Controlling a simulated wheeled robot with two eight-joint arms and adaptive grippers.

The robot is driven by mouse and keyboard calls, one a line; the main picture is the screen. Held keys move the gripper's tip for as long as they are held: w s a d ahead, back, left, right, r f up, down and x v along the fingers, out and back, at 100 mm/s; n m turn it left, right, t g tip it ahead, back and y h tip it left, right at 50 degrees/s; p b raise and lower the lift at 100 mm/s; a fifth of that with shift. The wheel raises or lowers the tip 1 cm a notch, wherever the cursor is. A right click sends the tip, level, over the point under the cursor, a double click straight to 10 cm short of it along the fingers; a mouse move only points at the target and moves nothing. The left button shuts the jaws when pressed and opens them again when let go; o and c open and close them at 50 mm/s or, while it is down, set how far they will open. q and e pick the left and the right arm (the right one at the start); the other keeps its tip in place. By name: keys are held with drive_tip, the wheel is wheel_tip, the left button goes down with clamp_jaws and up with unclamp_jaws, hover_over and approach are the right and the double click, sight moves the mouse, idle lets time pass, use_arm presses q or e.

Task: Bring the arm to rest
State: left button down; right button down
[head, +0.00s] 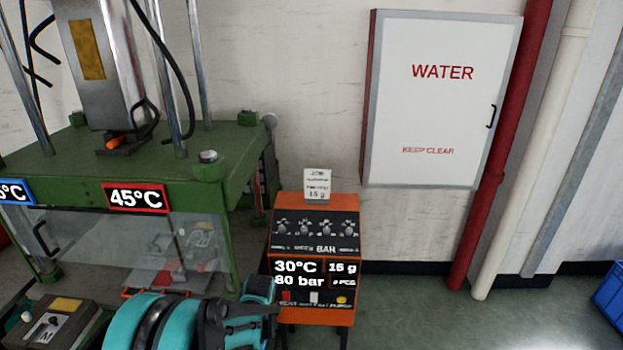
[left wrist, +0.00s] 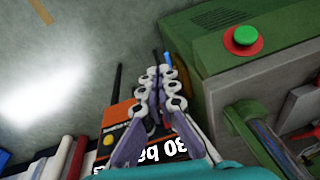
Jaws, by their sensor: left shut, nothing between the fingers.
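My left arm (head: 140,322), teal and dark grey, reaches in along the bottom of the head view, in front of the green press and the orange control box. My left gripper (left wrist: 160,72) shows in the left wrist view with its white and purple fingers together and nothing between them. Behind the fingers in that view is the orange control box (left wrist: 116,122), its display partly covered by them. I cannot make out the fingertips in the head view. My right gripper is in neither view.
The green press (head: 235,140) stands at the left, with a 45°C sign (head: 136,198) and a clear guard. The orange control box (head: 316,228) stands beside it. Floor (head: 480,325) is clear at right; a blue crate (head: 610,292) stands at the edge.

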use_arm(q)
drive_tip(key=s+a+r+n+t+h, duration=0.1)
drive_tip(key=s+r+t, duration=0.1)
drive_tip(key=s+r, duration=0.6)
drive_tip(key=s+a+r+t, duration=0.1)
drive_tip(key=s+r, duration=0.4)
drive_tip(key=r, duration=0.5)
drive_tip(key=s+t, duration=0.2)
drive_tip(key=s, duration=0.6)
drive_tip(key=shift+s+d+r+n, duration=0.15)
drive_tip(key=shift+r+n, duration=0.25)
drive_tip(key=shift+r, duration=0.05)
